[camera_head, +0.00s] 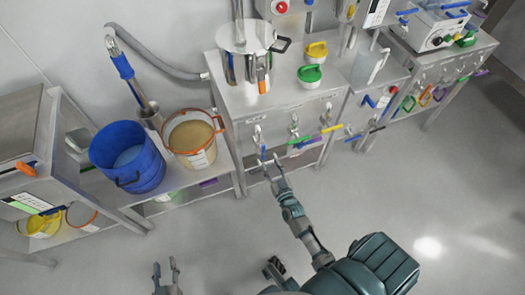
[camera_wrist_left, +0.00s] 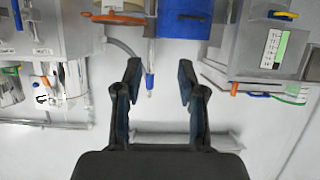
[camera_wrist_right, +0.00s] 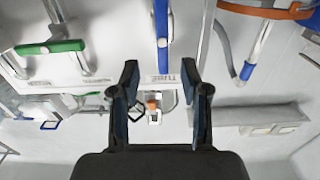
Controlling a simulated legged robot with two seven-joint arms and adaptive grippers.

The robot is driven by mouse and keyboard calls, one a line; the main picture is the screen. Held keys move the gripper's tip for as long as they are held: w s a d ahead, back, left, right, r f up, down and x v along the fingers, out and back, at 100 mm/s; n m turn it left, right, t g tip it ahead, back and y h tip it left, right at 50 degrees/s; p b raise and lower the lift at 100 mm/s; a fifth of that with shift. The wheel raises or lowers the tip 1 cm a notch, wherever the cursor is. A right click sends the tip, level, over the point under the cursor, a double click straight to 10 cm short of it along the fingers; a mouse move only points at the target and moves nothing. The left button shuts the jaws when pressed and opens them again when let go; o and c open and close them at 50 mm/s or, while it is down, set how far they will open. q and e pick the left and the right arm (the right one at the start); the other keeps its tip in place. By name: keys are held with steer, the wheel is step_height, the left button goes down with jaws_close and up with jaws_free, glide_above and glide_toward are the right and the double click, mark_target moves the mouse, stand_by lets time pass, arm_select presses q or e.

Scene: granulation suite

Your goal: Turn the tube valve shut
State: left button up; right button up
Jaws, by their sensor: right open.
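The tube valve (camera_head: 257,135) is on the front of the steel bench. Its blue lever (camera_head: 263,153) points downward, away from the bench. My right gripper (camera_head: 270,166) is open just in front of the lever's lower end. In the right wrist view the blue lever (camera_wrist_right: 162,25) lies ahead, in line with the gap between the fingers (camera_wrist_right: 160,78). A label reading "TUBE" shows near its end. I see no clear contact. My left gripper (camera_head: 165,268) is open and empty, low over the floor; its fingers (camera_wrist_left: 158,80) also show in the left wrist view.
A green-handled valve (camera_head: 302,141) and a yellow lever (camera_head: 331,129) sit to the right along the bench front. A steel pot (camera_head: 246,40) stands on top. A blue bucket (camera_head: 127,158) and an orange-rimmed bucket (camera_head: 192,135) stand left. The floor in front is clear.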

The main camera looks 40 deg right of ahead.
mark_target(264, 153)
steer(key=x, duration=0.3)
steer(key=b+x, duration=0.1)
steer(key=x, duration=0.2)
steer(key=shift+w+a, duration=0.15)
steer(key=shift+w, duration=0.85)
arm_select(q)
steer(key=r+t, duration=0.1)
steer(key=w+r+t, duration=0.1)
steer(key=r, duration=0.1)
steer(key=w+d+r+t+h, duration=0.1)
steer(key=shift+r+t, duration=0.25)
steer(key=shift+t, duration=0.05)
arm_select(e)
steer(key=shift+d, duration=0.3)
arm_select(q)
steer(key=shift+a, duration=0.1)
arm_select(e)
steer(key=shift+a, duration=0.1)
jaws_close()
